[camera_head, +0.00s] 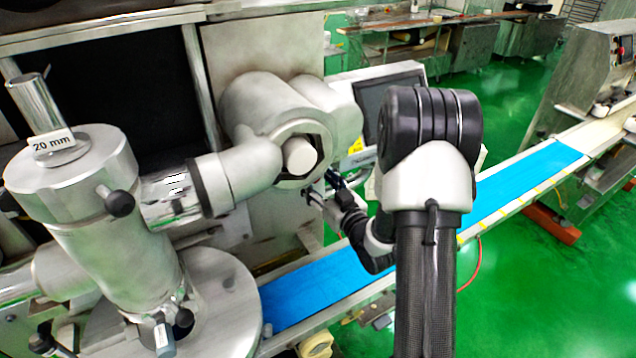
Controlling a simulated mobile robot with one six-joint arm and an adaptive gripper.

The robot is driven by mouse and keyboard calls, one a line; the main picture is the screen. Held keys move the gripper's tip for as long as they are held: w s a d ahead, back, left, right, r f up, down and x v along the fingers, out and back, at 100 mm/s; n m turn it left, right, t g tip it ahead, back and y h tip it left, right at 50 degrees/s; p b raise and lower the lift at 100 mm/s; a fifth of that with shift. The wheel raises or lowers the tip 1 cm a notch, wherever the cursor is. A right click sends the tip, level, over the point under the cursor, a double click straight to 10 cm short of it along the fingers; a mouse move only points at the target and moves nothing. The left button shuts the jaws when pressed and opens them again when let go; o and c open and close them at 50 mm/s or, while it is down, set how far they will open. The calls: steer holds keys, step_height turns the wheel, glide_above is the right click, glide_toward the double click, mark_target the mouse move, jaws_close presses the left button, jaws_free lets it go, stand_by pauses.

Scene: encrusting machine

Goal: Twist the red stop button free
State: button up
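A control panel (352,84) with a dark screen (388,103) and a yellow label (356,146) stands behind the housing, partly covered by my arm. My gripper (318,194) is small in the view, low beside the housing and below the panel's left part. It points left toward the machine's metal front. Its fingers are too small and dark to show whether they are open or shut, or whether they touch anything.
The round metal housing (262,105) and the steel cylinder unit (105,235) fill the left. A blue conveyor belt (325,288) runs below my gripper toward the upper right. A worktable (400,28) stands at the back. Green floor (530,265) is open at right.

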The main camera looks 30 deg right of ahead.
steer(key=shift+w, duration=0.1)
steer(key=shift+c, duration=0.3)
steer(key=c, duration=1)
steer(key=shift+m, duration=0.6)
steer(key=o, duration=1.1)
steer(key=shift+c, duration=0.2)
steer(key=s, duration=0.7)
steer(key=shift+s, duration=0.25)
